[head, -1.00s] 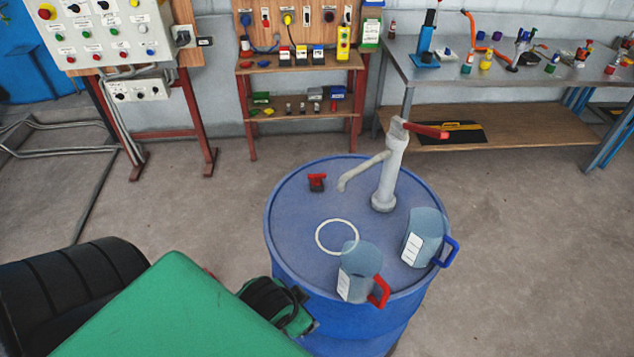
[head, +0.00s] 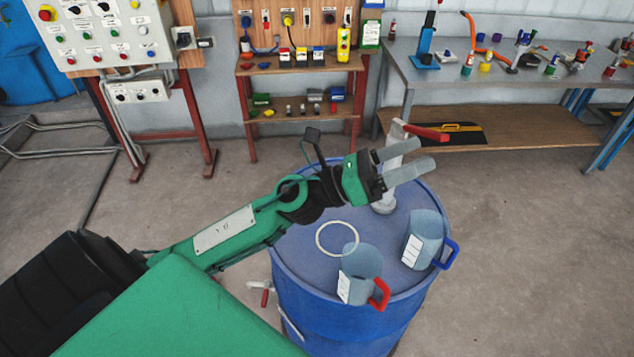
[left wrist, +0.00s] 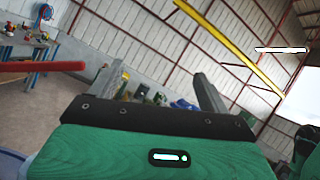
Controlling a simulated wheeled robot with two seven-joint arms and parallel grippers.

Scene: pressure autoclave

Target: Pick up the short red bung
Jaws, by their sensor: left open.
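The short red bung is hidden in the head view now, behind my left arm. The blue drum (head: 330,290) stands in the middle, with the bung's spot on its lid covered by my arm. My left gripper (head: 409,159) is open and empty, above the far part of the drum lid and overlapping the pump (head: 384,204) in the picture. In the left wrist view, its two grey fingers (left wrist: 165,88) stand apart with nothing between them. My right gripper is in neither view.
A jug with a red handle (head: 360,275) and a jug with a blue handle (head: 423,240) stand on the lid beside a white ring (head: 322,245). The pump's red lever (head: 427,133) sticks out right; it shows in the left wrist view (left wrist: 40,67). A workbench (head: 480,75) stands behind.

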